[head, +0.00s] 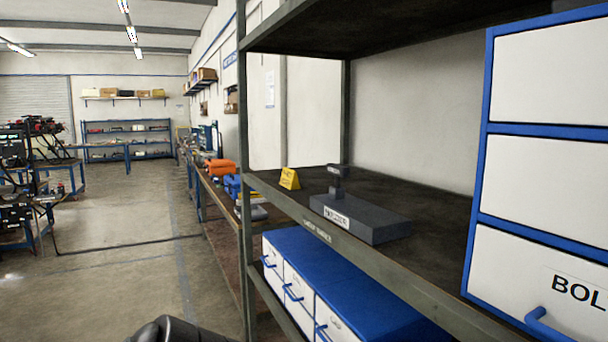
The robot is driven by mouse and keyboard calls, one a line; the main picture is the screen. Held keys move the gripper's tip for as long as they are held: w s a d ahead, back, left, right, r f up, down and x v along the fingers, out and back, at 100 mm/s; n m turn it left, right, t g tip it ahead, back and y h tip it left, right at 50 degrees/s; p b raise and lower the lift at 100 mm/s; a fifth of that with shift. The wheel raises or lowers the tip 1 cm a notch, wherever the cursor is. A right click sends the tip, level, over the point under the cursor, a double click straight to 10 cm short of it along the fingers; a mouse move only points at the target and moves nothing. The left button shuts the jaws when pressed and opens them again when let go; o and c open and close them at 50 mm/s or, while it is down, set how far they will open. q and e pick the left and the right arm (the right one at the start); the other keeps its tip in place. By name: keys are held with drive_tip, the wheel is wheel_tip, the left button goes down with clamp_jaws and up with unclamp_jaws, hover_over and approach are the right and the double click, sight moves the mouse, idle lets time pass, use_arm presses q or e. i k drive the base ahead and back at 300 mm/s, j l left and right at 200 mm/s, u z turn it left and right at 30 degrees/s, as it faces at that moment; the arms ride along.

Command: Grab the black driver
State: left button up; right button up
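A small black driver-like tool (337,181) stands upright at the back left end of a dark grey block (375,222) on the middle shelf (430,200). Its head is wider than its lower part, and its lower end meets the block. The block has a white label on its front, too small to read surely. Neither of my grippers shows. A black rounded part at the bottom edge may be mine.
A yellow sign (289,179) stands left of the block. White drawers with blue frames (541,170) close off the right side. A shelf post (243,150) rises at left. A blue-topped drawer unit (330,275) sits below. Floor at left is open.

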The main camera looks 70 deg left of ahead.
sight(339, 172)
drive_tip(key=u, duration=2.1)
drive_tip(key=i+j, duration=0.1)
drive_tip(key=j, duration=0.15)
drive_tip(key=j+u, duration=0.1)
drive_tip(key=j, duration=0.15)
drive_tip(key=i, duration=0.05)
